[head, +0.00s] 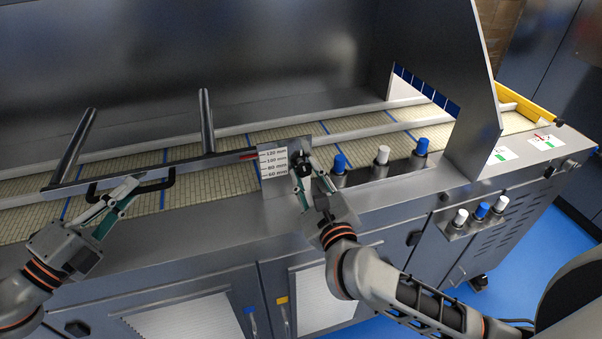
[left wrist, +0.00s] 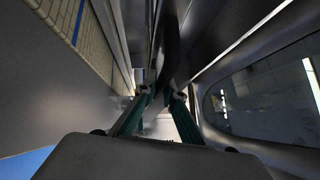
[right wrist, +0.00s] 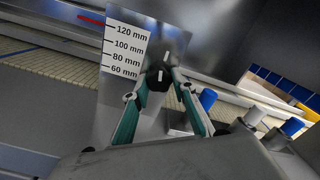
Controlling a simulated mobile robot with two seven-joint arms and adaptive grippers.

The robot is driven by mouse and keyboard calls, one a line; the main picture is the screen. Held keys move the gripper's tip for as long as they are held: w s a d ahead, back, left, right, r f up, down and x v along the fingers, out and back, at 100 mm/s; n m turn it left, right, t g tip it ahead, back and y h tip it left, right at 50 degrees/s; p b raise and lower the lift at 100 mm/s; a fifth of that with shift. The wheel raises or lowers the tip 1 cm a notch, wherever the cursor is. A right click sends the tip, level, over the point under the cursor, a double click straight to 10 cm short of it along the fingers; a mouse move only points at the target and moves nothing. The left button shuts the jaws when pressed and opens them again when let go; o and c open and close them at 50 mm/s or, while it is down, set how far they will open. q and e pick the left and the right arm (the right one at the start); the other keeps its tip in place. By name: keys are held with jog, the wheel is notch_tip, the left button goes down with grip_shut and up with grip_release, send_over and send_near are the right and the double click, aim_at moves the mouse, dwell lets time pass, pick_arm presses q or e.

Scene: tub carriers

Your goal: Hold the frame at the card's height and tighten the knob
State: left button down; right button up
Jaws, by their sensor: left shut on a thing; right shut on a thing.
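The frame (head: 185,168) is a dark bar with two upright posts and a black handle (head: 160,184), over the conveyor. My left gripper (head: 128,190) is shut on the handle, near its left end; the handle also runs between the fingers in the left wrist view (left wrist: 168,45). A red pointer (head: 249,156) at the bar's right end sits about level with the 120 mm mark of the white scale (right wrist: 125,48). The black knob (right wrist: 158,76) is right of the scale. My right gripper (head: 312,172) is shut on it. No height card is clearly readable.
Blue and white capped cylinders (head: 383,155) stand right of the knob, close to my right gripper. A tall metal panel (head: 450,90) rises beyond them. Small labels with green and red marks (head: 502,155) lie on the right ledge. The pale conveyor belt (head: 220,150) is empty.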

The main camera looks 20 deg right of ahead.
pick_arm(q)
jog(key=shift+r, duration=0.35)
pick_arm(e)
jog(key=shift+f+m, duration=0.2)
jog(key=shift+m, duration=1)
jog(key=o, duration=1.1)
jog(key=shift+r, duration=0.1)
jog(key=s, duration=1.2)
pick_arm(q)
jog(key=c, duration=2.1)
grip_release()
jog(key=shift+f, duration=0.15)
